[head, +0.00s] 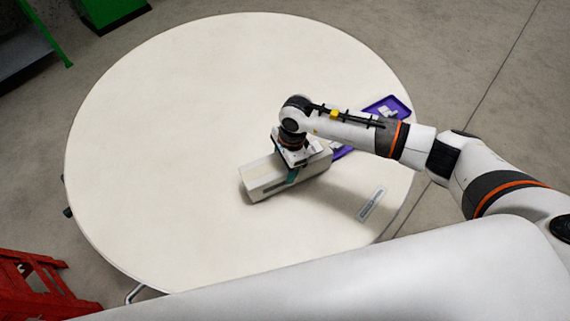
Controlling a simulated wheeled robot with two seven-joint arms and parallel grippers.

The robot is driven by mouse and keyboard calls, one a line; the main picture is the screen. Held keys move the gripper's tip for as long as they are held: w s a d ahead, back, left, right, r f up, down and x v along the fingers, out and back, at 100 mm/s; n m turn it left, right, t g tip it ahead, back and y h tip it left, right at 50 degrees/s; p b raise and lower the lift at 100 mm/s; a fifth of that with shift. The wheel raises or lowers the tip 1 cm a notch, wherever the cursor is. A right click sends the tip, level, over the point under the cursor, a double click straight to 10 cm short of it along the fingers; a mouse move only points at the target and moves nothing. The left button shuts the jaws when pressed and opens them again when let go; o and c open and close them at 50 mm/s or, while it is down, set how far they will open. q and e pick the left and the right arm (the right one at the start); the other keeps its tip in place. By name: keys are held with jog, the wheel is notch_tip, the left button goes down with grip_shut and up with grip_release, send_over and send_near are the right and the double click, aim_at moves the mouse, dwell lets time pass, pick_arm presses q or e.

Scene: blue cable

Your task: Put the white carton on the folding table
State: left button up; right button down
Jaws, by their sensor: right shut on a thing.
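The white carton (262,181), a long box with a dark marking on its side, is at the middle right of the round white folding table (170,130). My right gripper (292,174) comes down over the carton from above and is shut on it. The carton is over the tabletop; I cannot tell whether it rests on the surface or is slightly above it. The gripper and wrist hide part of the carton's top. My left gripper is not in view.
A purple tray (395,103) with small white things lies at the table's right, partly behind my right arm. A flat grey labelled strip (371,204) lies near the right edge. A red step stool (38,287) stands at lower left. The table's left half is clear.

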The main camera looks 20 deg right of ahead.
jog(key=shift+s+f, duration=0.35)
jog(key=shift+f, duration=0.35)
jog(key=c, duration=0.7)
grip_release()
jog(key=shift+s+d+f, duration=0.1)
jog(key=shift+f, duration=0.05)
jog(key=o, duration=0.5)
jog(key=shift+f, duration=0.1)
jog(key=shift+c, duration=0.2)
jog(key=r, duration=0.4)
jog(key=d+r+b, duration=0.1)
jog(key=r, duration=0.3)
jog(key=w+r, duration=0.1)
jog(key=r, duration=0.3)
jog(key=shift+d+r+b, duration=0.2)
jog(key=shift+d+b, duration=0.2)
